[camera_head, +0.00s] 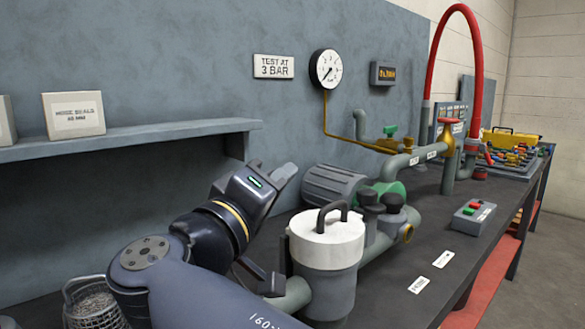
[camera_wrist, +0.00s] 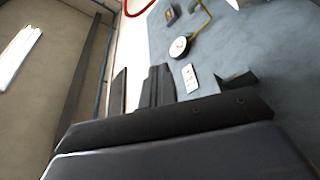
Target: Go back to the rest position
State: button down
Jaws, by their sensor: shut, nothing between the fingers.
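My gripper (camera_head: 286,176) is raised above the bench, left of the grey ribbed motor (camera_head: 334,186), and looks empty. My arm comes up from the bottom left and bends toward the back panel. The motor joins a green pump part (camera_head: 388,190) on the pipework. A white-lidded pot (camera_head: 327,250) with a black handle stands in front, right of my arm. Two white tags (camera_head: 443,258) (camera_head: 418,284) lie flat on the bench.
A grey shelf (camera_head: 140,135) with labelled boxes (camera_head: 73,115) juts out behind my arm. A pressure gauge (camera_head: 326,69) and sign (camera_head: 273,67) are on the panel. A control box (camera_head: 473,214) sits at right. A wire basket (camera_head: 92,305) is at bottom left.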

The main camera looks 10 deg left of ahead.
jog(key=s+a+f, duration=0.2)
jog(key=s+a, duration=0.1)
jog(key=s, duration=0.2)
jog(key=shift+a+f+p, duration=0.15)
jog(key=shift+a+p, duration=0.15)
jog(key=shift+p, duration=0.1)
jog(key=b, duration=0.3)
send_over(301, 230)
jog(key=shift+a+r, duration=0.15)
jog(key=shift+r, duration=0.25)
jog(key=shift+f+b, duration=0.6)
jog(key=shift+r, duration=0.1)
